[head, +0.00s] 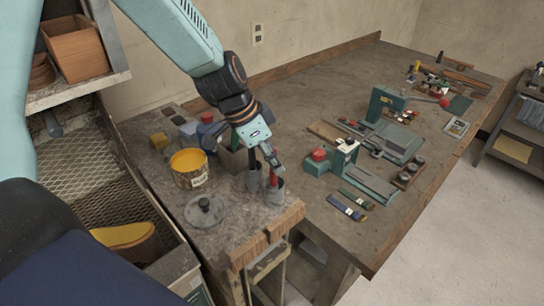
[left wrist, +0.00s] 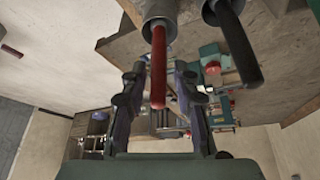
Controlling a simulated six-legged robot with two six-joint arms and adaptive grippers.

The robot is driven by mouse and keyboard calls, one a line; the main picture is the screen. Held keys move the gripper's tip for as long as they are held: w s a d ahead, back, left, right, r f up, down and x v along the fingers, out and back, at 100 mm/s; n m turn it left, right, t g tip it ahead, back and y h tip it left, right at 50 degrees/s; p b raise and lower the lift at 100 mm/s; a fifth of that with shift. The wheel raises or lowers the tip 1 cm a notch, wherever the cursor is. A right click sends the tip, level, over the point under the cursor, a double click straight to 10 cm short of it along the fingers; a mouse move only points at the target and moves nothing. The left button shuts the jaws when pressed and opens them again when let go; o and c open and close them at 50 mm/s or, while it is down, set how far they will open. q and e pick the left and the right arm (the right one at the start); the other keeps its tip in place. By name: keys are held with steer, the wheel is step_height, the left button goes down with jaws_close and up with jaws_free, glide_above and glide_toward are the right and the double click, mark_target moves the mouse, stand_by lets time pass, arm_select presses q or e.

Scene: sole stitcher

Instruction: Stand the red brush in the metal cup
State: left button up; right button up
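The red brush (head: 273,180) stands in the metal cup (head: 277,193) near the front corner of the bench. In the left wrist view the red handle (left wrist: 158,70) rises out of the cup (left wrist: 158,10); its lower end is hidden inside. My left gripper (head: 265,160) is just above the cup. In the left wrist view its fingers (left wrist: 160,80) are spread on either side of the red handle, with gaps visible. My right gripper is not in view.
A second metal cup (head: 252,180) with a dark handle (left wrist: 238,45) stands close beside. A green machine (head: 345,155) and two flat brushes (head: 347,208) lie right.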

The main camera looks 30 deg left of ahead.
arm_select(q)
steer(key=shift+o, duration=1)
steer(key=v, duration=1.2)
steer(key=shift+w, duration=0.15)
steer(key=shift+d, duration=0.1)
